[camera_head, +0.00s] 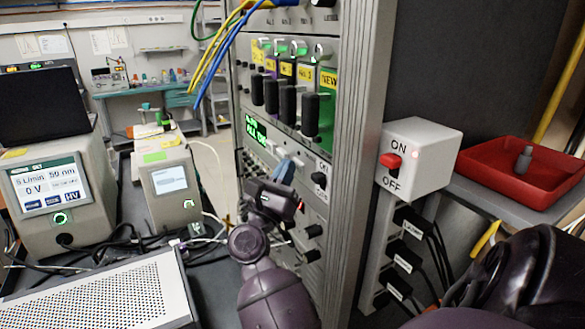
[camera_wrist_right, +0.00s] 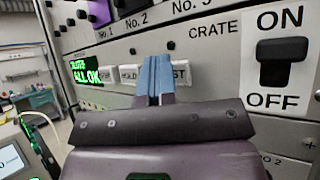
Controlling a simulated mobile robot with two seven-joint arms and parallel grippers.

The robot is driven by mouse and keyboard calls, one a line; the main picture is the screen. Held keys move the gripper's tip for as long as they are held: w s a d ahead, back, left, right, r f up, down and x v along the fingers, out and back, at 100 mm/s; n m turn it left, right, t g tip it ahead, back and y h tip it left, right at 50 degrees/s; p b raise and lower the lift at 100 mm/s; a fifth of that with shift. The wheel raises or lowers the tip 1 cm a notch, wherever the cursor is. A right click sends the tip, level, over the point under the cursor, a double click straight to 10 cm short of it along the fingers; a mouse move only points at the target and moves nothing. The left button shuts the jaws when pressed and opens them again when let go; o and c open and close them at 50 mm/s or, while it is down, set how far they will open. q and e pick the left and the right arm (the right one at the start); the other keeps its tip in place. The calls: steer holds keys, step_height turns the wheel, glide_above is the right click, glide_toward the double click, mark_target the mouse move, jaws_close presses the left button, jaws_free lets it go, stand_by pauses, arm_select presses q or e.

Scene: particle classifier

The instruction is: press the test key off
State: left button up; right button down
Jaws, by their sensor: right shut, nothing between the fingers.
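A white key (camera_wrist_right: 181,73) whose label ends in "ST" sits on the rack panel in the right wrist view, partly hidden behind my fingers. My right gripper (camera_wrist_right: 155,62) is shut and empty, its blue fingertips in front of this key. I cannot tell whether they touch it. In the head view, my right gripper (camera_head: 287,165) is against the rack front, below the green display (camera_head: 255,128). The display (camera_wrist_right: 85,72) reads "ALL OK" in its lower line. Another white key (camera_wrist_right: 128,74) is left of my fingers. My left gripper is out of view.
A black crate ON/OFF switch (camera_wrist_right: 280,62) is right of the keys. Black-handled modules (camera_head: 285,100) and hanging cables are above. Instruments (camera_head: 95,175) stand left.

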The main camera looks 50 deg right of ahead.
steer(key=shift+w+a+b, duration=0.15)
steer(key=shift+a+b, duration=0.05)
steer(key=shift+a, duration=0.35)
steer(key=shift+w+a+b, duration=0.15)
steer(key=shift+a+b, duration=0.05)
steer(key=shift+a, duration=0.35)
steer(key=shift+a, duration=0.1)
steer(key=a, duration=0.1)
steer(key=w+a+b, duration=0.1)
steer(key=a, duration=0.1)
steer(key=a+b, duration=0.1)
steer(key=shift+w+a, duration=0.25)
steer(key=shift+a, duration=0.05)
stand_by(0.7)
